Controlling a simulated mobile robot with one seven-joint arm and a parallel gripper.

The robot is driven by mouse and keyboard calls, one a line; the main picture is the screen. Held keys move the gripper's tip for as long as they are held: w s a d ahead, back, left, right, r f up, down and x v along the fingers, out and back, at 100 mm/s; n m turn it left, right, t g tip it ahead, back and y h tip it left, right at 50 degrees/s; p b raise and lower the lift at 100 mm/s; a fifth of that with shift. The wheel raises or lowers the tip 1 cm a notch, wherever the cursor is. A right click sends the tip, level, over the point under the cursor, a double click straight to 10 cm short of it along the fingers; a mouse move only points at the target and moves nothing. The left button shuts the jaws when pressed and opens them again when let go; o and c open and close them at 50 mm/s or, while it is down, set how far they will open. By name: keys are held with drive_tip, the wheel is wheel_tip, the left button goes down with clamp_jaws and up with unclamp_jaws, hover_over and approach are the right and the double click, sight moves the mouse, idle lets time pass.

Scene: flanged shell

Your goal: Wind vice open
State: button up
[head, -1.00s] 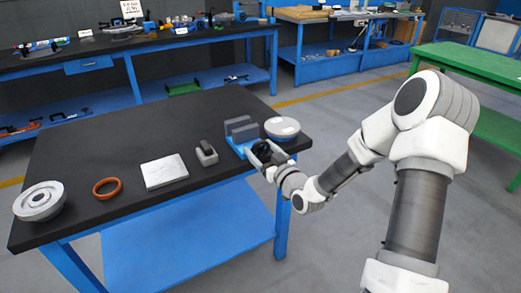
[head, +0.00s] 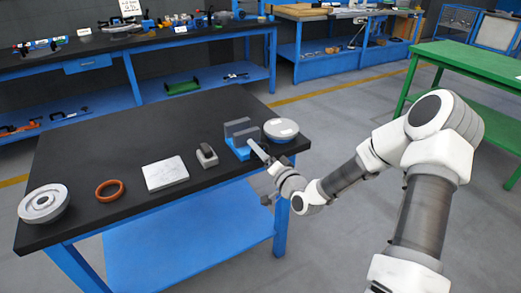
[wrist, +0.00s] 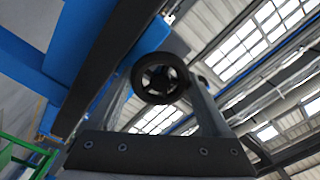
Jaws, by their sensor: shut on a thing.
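The vice (head: 238,152) has a blue body and two upright grey jaw plates (head: 238,127) with a gap between them. It stands near the right front edge of the black table. My gripper (head: 254,150) is at the front of the vice, rolled so that one finger shows edge-on above. In the wrist view, the black spoked handwheel (wrist: 160,78) sits between the two fingers of my gripper (wrist: 165,90), and they are shut on it. In the head view my gripper hides the handwheel.
A round grey part (head: 281,129) stands close to the right of the vice. To the left lie a small grey block (head: 207,156), a pale plate (head: 166,173), an orange ring (head: 110,190) and a flanged shell (head: 43,204). The table's (head: 110,150) back half is clear.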

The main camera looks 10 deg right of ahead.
drive_tip(key=m+p, duration=0.1)
drive_tip(key=m, duration=0.4)
drive_tip(key=shift+m+p, duration=0.3)
drive_tip(key=m, duration=0.5)
drive_tip(key=shift+f+p, duration=0.2)
drive_tip(key=shift+p, duration=0.2)
drive_tip(key=m, duration=0.5)
drive_tip(key=shift+f, duration=0.15)
drive_tip(key=m+b, duration=0.1)
drive_tip(key=m, duration=0.4)
drive_tip(key=shift+a, duration=0.1)
drive_tip(key=shift+s, duration=0.1)
drive_tip(key=o, duration=1.2)
drive_tip(key=v, duration=1.7)
drive_tip(key=shift+s+p, duration=0.15)
drive_tip(key=shift+p, duration=0.25)
